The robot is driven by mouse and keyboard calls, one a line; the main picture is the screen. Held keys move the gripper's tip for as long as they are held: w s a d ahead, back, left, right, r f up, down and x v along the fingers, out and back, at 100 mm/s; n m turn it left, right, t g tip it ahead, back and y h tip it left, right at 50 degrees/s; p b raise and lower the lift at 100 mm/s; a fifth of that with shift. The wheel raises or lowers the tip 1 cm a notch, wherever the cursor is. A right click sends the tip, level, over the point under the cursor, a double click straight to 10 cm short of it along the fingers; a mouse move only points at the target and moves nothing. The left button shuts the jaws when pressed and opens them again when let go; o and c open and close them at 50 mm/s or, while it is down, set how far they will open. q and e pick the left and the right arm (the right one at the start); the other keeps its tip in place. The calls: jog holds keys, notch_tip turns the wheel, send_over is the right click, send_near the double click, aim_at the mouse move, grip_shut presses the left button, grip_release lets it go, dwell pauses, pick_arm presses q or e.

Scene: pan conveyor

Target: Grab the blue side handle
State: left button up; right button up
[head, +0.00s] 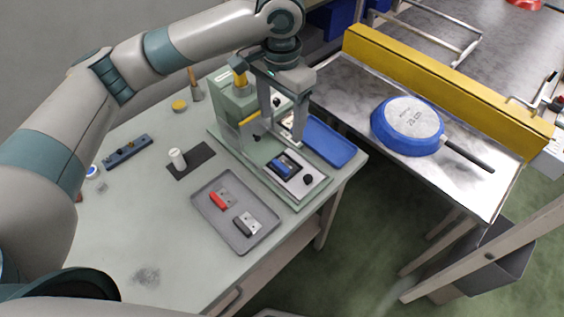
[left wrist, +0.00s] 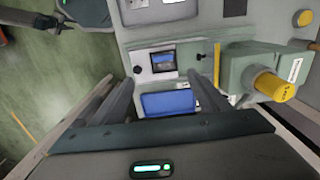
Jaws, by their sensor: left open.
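A small blue piece (head: 284,166), which looks like the blue side handle, lies in a dark recess of the metal plate (head: 309,186) on the green press fixture. It also shows in the left wrist view (left wrist: 162,60), ahead of the fingers. My left gripper (head: 281,126) is open and empty, pointing down above the fixture. In the left wrist view its two fingers (left wrist: 160,82) stand apart with the blue tray (left wrist: 168,112) seen between them. The fingers appear clear of the blue piece.
A grey tray (head: 204,216) holds a red piece (head: 220,199) and a black piece (head: 243,223). The fixture's upright column (head: 236,101) stands beside my gripper.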

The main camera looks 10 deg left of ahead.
pick_arm(q)
jog(key=p, duration=0.3)
send_over(279, 166)
jog(key=f, duration=1.1)
jog(key=shift+s+d, duration=0.25)
jog(key=shift+d, duration=0.1)
jog(key=shift+f, duration=0.65)
jog(key=shift+f+p, duration=0.35)
jog(key=shift+p, duration=0.1)
jog(key=f, duration=0.1)
jog(key=f+p, duration=0.1)
jog(key=f, duration=0.1)
jog(key=shift+w+a+p, duration=0.15)
jog(key=shift+a+p, duration=0.15)
jog(key=shift+f, duration=0.75)
jog(key=shift+c, duration=0.6)
jog(key=c, duration=1.1)
